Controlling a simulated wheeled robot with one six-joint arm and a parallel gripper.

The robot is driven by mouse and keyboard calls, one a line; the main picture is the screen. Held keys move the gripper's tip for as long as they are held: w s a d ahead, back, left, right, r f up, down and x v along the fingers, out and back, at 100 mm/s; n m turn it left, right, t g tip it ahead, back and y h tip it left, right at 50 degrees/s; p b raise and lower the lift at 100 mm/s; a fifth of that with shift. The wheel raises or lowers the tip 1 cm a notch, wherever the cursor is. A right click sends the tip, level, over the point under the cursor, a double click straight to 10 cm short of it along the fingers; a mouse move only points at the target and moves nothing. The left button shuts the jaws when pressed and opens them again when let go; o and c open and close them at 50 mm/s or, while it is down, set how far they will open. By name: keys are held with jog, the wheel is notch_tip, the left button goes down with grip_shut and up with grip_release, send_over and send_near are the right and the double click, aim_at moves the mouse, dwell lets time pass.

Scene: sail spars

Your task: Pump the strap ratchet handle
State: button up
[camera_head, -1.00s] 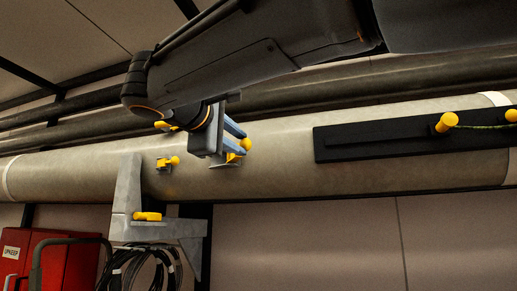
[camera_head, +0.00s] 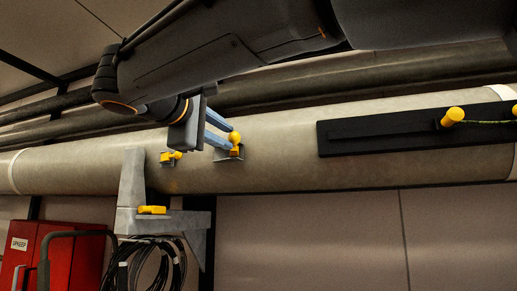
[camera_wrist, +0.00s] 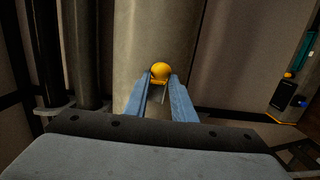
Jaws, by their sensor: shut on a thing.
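The ratchet handle shows as a yellow ball-ended knob (camera_head: 235,138) standing over a small grey plate (camera_head: 235,154) on the large pale spar (camera_head: 290,150). My gripper (camera_head: 228,145) reaches in from the upper left, with its blue fingers closed on the handle just below the ball. In the wrist view the yellow ball (camera_wrist: 160,72) shows between the two fingertips (camera_wrist: 160,84), with the pale spar behind it. The handle's stem and pivot are mostly hidden by the fingers.
A smaller yellow fitting (camera_head: 170,157) sits on the spar to the left. A grey bracket (camera_head: 132,190) holds the spar from below. A black plate with a yellow knob (camera_head: 453,117) lies to the right. A red cabinet (camera_head: 65,260) and coiled cables (camera_head: 145,262) are lower left.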

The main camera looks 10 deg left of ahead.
jog(key=shift+w+d+b, duration=0.35)
jog(key=shift+w+d, duration=0.05)
jog(key=shift+d, duration=0.3)
jog(key=shift+w+d+b, duration=0.35)
jog(key=shift+w+d, duration=0.1)
jog(key=shift+d, duration=0.2)
jog(key=shift+w+d+b, duration=0.35)
jog(key=shift+w+d, duration=0.05)
jog(key=shift+d, duration=0.4)
jog(key=w+d, duration=0.1)
jog(key=w, duration=0.1)
jog(key=w+d+b, duration=0.1)
jog(key=shift+w+d, duration=0.35)
jog(key=shift+d, duration=0.05)
